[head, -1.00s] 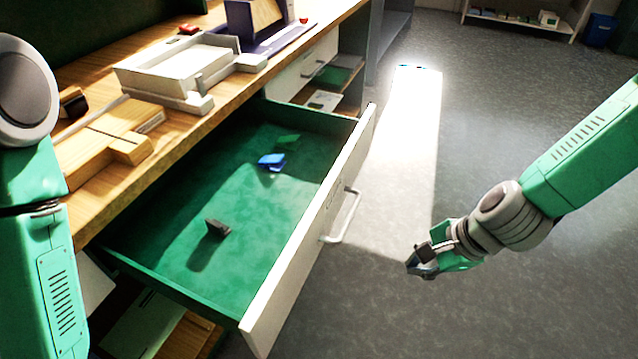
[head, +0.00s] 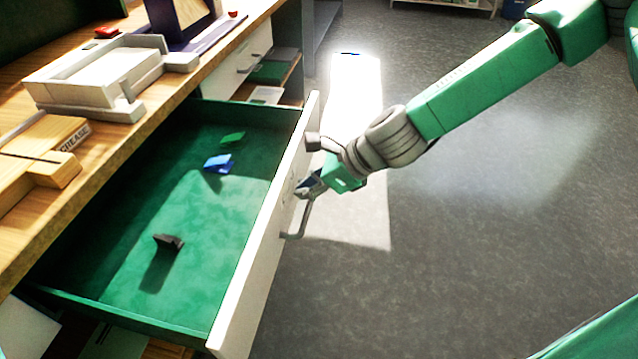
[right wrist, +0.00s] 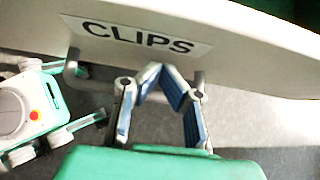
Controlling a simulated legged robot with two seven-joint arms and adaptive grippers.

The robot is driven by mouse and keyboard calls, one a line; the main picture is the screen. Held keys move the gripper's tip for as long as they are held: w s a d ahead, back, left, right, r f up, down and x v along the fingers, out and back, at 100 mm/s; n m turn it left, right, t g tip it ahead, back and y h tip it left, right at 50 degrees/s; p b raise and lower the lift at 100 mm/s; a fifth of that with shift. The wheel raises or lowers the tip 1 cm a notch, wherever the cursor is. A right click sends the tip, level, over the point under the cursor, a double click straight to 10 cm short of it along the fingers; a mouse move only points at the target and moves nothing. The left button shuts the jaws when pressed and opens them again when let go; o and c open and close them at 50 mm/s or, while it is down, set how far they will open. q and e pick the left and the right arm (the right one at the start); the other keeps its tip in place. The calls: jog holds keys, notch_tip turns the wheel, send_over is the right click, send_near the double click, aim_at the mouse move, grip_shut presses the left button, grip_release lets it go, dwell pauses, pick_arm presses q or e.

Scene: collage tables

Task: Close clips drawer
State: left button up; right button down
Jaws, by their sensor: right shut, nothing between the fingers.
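The clips drawer (head: 120,215) is pulled far out from under the wooden worktop, with a green interior and a white front panel (head: 250,265). Inside lie a black clip (head: 168,242), a blue clip (head: 218,163) and a green clip (head: 232,138). A grey bar handle (head: 297,222) is on the front. My right gripper (head: 306,188) is shut and empty, at the outer face of the front by the handle. In the right wrist view, the fingers (right wrist: 156,72) are just below the CLIPS label (right wrist: 138,36); contact is unclear. My left gripper is not in view.
The worktop holds a white tray (head: 95,80), a wooden block labelled CREASE (head: 45,150) and a purple stand (head: 190,25). Another white drawer front (head: 240,58) is shut further back. Grey floor (head: 480,230) right of the drawer is clear.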

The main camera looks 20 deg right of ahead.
jog(key=shift+w+a+f, duration=0.15)
jog(key=shift+a+f, duration=0.05)
jog(key=shift+f, duration=0.05)
jog(key=shift+d, duration=0.2)
